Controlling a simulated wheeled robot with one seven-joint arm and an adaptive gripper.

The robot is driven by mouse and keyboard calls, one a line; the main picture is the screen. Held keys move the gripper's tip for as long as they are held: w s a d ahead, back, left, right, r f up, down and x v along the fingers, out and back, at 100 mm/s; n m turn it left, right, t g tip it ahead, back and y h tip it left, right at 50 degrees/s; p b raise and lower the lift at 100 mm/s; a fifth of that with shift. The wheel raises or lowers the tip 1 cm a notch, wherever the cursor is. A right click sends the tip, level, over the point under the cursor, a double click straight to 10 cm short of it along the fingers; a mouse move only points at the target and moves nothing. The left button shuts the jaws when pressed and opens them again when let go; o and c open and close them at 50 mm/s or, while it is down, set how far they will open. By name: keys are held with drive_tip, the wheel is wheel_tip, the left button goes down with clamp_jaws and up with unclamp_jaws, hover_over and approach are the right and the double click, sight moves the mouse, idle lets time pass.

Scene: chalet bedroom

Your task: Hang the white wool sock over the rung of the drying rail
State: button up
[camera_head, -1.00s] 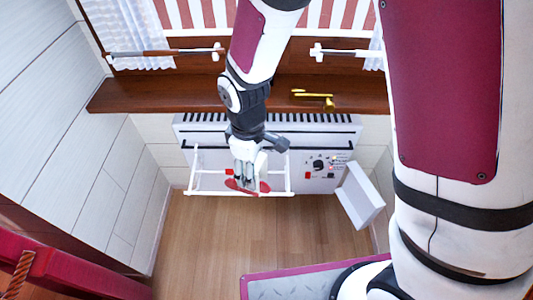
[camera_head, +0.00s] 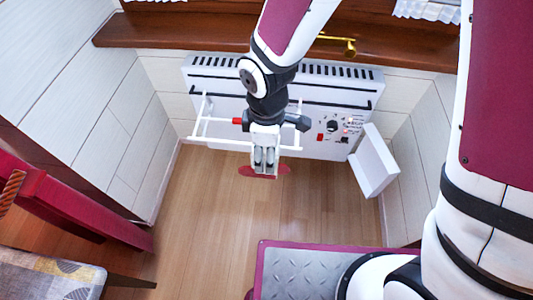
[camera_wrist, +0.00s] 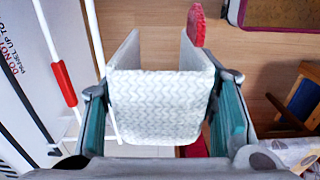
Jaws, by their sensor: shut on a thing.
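The white wool sock (camera_wrist: 160,105), with a zigzag knit, is pinched in my gripper (camera_wrist: 165,100); its folded top spans the space between the fingers. A red rounded part (camera_wrist: 195,25) shows beyond it, and red also shows below my gripper (camera_head: 264,160) in the head view. The white drying rail (camera_head: 215,143) stands out from the wall heater. My gripper is in front of its front rung, on the room side. In the wrist view the rung (camera_wrist: 98,45) runs along the sock's left side. I cannot tell whether they touch.
The white wall heater (camera_head: 310,100) has knobs and an open white flap (camera_head: 373,160) at right. A wooden shelf (camera_head: 160,30) runs above it. A red wooden frame (camera_head: 80,200) and a patterned cushion (camera_head: 50,275) are at left. The wooden floor (camera_head: 210,210) below is clear.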

drive_tip(key=shift+w+f+b, duration=0.5)
drive_tip(key=shift+w+f, duration=0.4)
drive_tip(key=shift+w, duration=4.25)
wheel_tip(320, 180, down, 13)
drive_tip(key=b, duration=0.8)
drive_tip(key=shift+r+b, duration=0.15)
drive_tip(key=shift+b, duration=0.2)
drive_tip(key=shift+s+d, duration=0.1)
drive_tip(key=o, duration=1.2)
drive_tip(key=shift+r, duration=0.1)
